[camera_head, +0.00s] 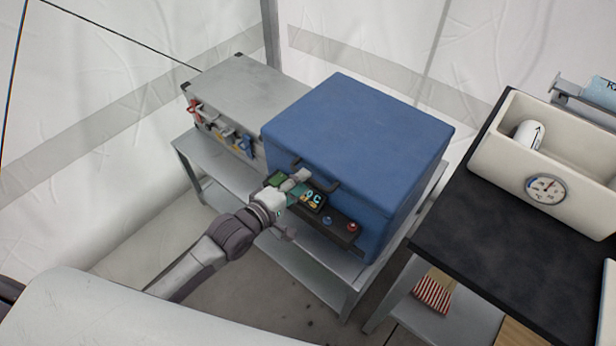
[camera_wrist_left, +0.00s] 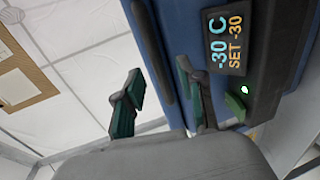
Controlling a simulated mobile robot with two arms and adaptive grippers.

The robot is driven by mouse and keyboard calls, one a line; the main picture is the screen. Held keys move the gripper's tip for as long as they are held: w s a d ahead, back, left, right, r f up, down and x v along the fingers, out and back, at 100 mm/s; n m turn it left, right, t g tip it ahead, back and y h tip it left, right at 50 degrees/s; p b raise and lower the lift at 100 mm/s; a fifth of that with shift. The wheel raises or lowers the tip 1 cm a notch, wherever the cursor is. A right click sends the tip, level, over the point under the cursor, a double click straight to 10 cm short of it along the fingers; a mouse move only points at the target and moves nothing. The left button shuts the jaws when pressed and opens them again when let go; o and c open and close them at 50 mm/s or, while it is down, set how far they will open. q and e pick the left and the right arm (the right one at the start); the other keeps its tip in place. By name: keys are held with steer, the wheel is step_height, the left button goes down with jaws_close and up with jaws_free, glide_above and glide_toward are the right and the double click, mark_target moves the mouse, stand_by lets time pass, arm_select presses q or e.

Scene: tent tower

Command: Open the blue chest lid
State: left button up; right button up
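The blue chest (camera_head: 385,195) stands on a metal table with its blue lid (camera_head: 360,115) shut. A dark handle (camera_head: 325,182) runs along the lid's front edge; a dark bar that looks like it shows in the left wrist view (camera_wrist_left: 153,45). My left gripper (camera_head: 293,184) is in front of the chest, close to the handle's left part. My right gripper is not in view.
A control panel (camera_head: 340,225) with a display (camera_wrist_left: 228,40) and buttons sits on the chest's front, below the handle. A grey case (camera_head: 245,90) stands to the left. A black-topped table (camera_head: 500,240) with a white bin (camera_head: 510,160) stands close on the right.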

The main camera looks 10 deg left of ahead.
arm_select(q)
steer(key=shift+x, duration=1.55)
jaws_close()
